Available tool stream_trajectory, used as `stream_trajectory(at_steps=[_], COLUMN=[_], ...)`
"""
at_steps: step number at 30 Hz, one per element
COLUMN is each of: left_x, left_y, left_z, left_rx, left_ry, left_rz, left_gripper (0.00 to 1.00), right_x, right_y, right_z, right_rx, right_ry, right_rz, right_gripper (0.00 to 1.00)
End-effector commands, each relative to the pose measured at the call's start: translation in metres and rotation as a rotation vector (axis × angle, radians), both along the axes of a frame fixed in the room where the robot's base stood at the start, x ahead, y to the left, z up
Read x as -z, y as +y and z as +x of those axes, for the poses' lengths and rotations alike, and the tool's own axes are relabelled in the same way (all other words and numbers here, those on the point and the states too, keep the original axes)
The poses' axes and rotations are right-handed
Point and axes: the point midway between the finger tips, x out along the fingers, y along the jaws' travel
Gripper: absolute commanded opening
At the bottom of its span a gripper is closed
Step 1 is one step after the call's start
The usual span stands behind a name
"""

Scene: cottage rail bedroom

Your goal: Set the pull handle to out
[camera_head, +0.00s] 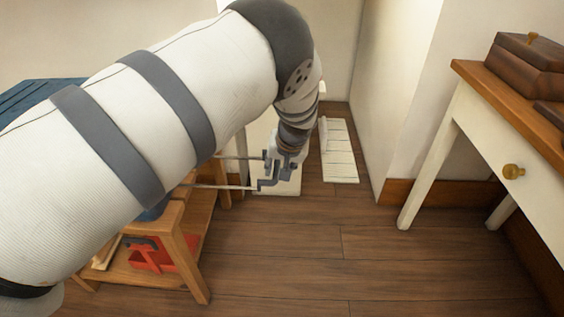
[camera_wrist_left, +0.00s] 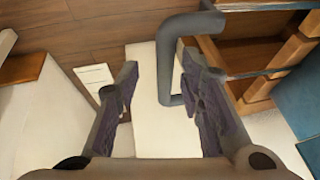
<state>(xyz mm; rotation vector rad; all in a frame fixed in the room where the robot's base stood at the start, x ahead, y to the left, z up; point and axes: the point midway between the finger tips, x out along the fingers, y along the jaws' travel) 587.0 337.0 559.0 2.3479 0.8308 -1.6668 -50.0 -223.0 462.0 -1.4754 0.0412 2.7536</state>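The pull handle is a bent grey tube (camera_wrist_left: 167,60) in the left wrist view. Its crossbar shows between the fingers, nearer the right finger; I cannot tell whether they touch. In the head view, thin pale rods (camera_head: 236,157) run from the left toward my gripper. My left gripper (camera_head: 268,172) is at their right end, pointing down. In the left wrist view the fingers of my left gripper (camera_wrist_left: 163,98) stand wide apart. Part of the handle and its mount is hidden behind my left arm. My right gripper is not in view.
A wooden shelf unit (camera_head: 190,262) with a red object (camera_head: 150,258) on its lower shelf stands under my left arm. A white slatted panel (camera_head: 340,152) lies near the wall. A white desk (camera_head: 500,165) bears brown boxes (camera_head: 530,60) at right. The middle floor is clear.

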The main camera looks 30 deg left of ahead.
Motion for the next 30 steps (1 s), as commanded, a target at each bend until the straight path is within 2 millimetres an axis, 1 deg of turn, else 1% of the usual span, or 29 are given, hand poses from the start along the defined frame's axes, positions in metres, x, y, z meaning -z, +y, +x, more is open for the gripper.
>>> stream_trajectory(at_steps=[6,9,13,15,18,28,30], left_x=[-0.052,-0.074,-0.095,-0.1,-0.103,-0.103,-0.099], left_y=[-0.02,-0.03,-0.038,-0.04,-0.042,-0.041,-0.041], left_z=[-0.011,-0.017,-0.023,-0.025,-0.026,-0.026,-0.028], left_rx=[0.002,0.003,0.002,0.001,0.002,0.002,0.004], left_ry=[-0.006,-0.004,-0.004,-0.003,-0.001,-0.001,0.006], left_rz=[0.001,0.0,-0.001,-0.001,-0.001,-0.001,-0.002], left_gripper=[0.35,0.35,0.35,0.35,0.35,0.35,0.35], right_x=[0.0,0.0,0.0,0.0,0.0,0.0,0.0], right_y=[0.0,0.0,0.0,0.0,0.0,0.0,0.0], right_z=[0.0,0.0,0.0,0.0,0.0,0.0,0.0], right_rx=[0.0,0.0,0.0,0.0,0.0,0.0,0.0], right_ry=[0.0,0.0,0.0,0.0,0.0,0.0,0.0], right_rz=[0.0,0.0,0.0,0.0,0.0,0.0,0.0], right_gripper=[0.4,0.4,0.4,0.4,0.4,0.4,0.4])
